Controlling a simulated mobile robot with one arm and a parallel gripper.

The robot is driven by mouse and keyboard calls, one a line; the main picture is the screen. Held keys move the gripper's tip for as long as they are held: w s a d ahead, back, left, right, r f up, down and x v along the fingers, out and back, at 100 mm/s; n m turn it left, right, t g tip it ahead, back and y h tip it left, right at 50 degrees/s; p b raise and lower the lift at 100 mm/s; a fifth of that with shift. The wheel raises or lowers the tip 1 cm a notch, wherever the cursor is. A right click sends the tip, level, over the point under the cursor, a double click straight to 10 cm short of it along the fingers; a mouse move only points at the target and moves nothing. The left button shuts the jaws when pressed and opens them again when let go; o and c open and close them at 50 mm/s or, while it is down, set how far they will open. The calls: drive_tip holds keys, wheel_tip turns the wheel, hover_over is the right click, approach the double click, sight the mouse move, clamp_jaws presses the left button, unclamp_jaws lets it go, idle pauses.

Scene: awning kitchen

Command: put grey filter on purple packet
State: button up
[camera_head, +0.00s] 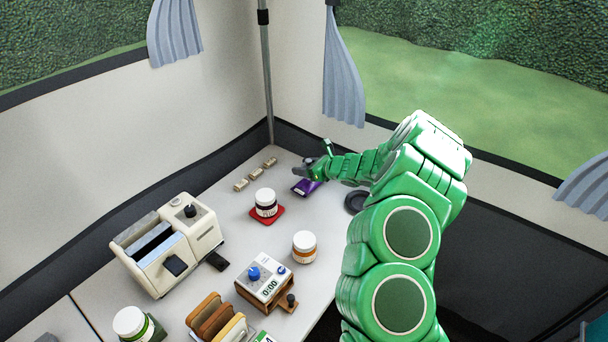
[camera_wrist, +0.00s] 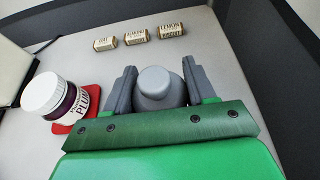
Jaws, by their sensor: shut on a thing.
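My gripper (camera_wrist: 158,80) is shut on the grey filter (camera_wrist: 158,90), a grey piece with a round knob-like top between the two grey fingers. In the head view my gripper (camera_head: 312,168) is at the far end of the counter, over or just behind the purple packet (camera_head: 303,189). The packet lies flat, partly covered by my gripper in that view. It does not show in the wrist view, where the filter and my gripper block what is below. I cannot tell whether the filter touches the packet.
A plum jar (camera_head: 266,203) on a red mat (camera_head: 281,216) stands left of the packet. Several small labelled packs (camera_head: 255,174) lie behind it. A dark round dish (camera_head: 356,202) sits to the right.

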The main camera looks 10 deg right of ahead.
sight(304, 180)
drive_tip(key=shift+w+f, duration=0.25)
drive_tip(key=shift+f, duration=1.6)
drive_tip(key=o, duration=1.1)
drive_tip(key=shift+f, duration=0.1)
drive_tip(key=shift+c, duration=0.2)
